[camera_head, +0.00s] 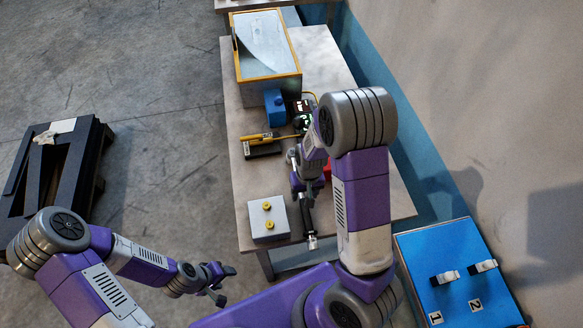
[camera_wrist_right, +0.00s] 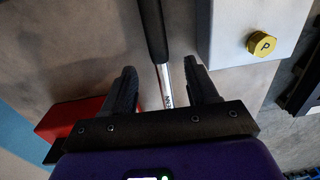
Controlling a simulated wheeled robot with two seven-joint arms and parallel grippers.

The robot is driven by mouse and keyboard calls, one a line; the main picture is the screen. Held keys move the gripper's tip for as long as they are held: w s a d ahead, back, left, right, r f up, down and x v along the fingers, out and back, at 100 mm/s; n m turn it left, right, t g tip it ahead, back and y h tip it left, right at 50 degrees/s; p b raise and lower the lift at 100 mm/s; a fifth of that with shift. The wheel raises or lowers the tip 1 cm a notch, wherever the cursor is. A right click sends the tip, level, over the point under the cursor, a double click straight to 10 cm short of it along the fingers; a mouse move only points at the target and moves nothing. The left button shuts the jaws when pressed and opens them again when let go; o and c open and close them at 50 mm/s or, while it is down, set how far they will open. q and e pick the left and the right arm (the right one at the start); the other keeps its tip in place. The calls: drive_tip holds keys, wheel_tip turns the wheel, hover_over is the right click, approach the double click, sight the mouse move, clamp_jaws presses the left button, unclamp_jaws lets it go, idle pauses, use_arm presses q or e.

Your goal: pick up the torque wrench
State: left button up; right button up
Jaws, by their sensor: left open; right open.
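The torque wrench (camera_head: 306,218) lies on the table near its front edge, with a dark grip and a bright metal end. In the right wrist view the black handle and chrome shaft of the wrench (camera_wrist_right: 165,82) run lengthwise between my right fingers. My right gripper (camera_wrist_right: 162,78) is open, its two dark fingers on either side of the shaft; contact is not visible. In the head view my right gripper (camera_head: 302,188) is over the table, partly hidden by my arm. My left gripper (camera_head: 222,284) is open and empty, off the table at the lower left.
A pale box with yellow knobs (camera_head: 268,231) stands left of the wrench; it also shows in the wrist view (camera_wrist_right: 225,35). A red object (camera_wrist_right: 72,118) lies on the other side. A yellow-rimmed bin (camera_head: 268,79) and blue box (camera_head: 275,108) stand farther back. A blue switch panel (camera_head: 460,300) is at right.

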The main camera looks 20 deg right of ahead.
drive_tip(key=f, duration=0.2)
drive_tip(key=f+b, duration=0.1)
drive_tip(key=f, duration=0.4)
drive_tip(key=shift+s+a, duration=0.2)
drive_tip(key=shift+s, duration=0.2)
drive_tip(key=shift+c, duration=0.3)
clamp_jaws()
drive_tip(key=shift+w, duration=0.1)
